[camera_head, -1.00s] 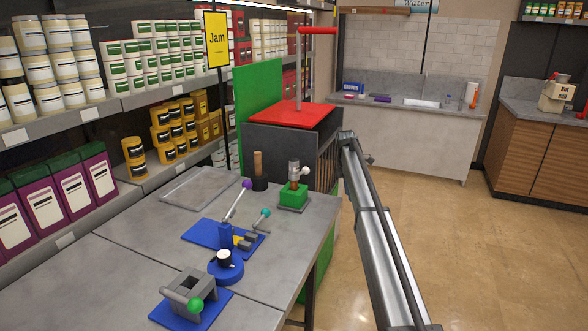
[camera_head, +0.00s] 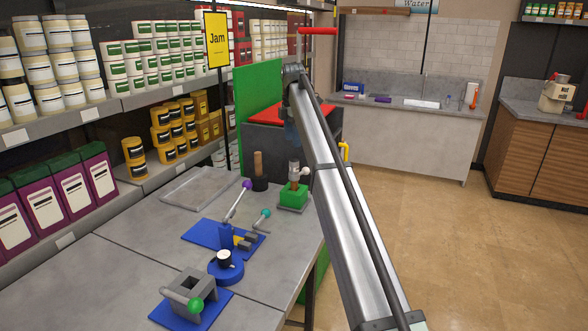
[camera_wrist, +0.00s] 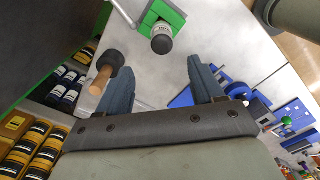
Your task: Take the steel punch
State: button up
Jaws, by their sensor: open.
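A steel cylinder (camera_head: 294,170) stands upright in a green block (camera_head: 292,197) at the bench's far right; it looks like the punch, but I cannot be certain. The wrist view shows the block (camera_wrist: 172,14) and a dark-ended, pale-ringed cylinder (camera_wrist: 162,39) at top centre. My gripper (camera_wrist: 160,64) is open and empty, with the cylinder beyond the gap between its fingertips and apart from them. In the head view, my gripper (camera_head: 290,143) is partly hidden, above and behind the block.
A wooden-handled tool with a black base (camera_head: 258,165) stands left of the block; it also shows beside the left finger in the wrist view (camera_wrist: 102,81). Blue fixtures (camera_head: 224,236) with levers occupy the nearer bench. An empty tray (camera_head: 199,188) lies farther left. The red-topped cabinet (camera_head: 262,138) is behind.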

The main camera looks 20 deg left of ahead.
aim_at(294, 159)
notch_tip(294, 159, down, 6)
jog(key=shift+d+f, duration=0.15)
jog(key=shift+f, duration=1.2)
jog(key=shift+d+f, duration=0.1)
jog(key=shift+f, duration=1.2)
jog(key=shift+c, duration=0.5)
grip_shut()
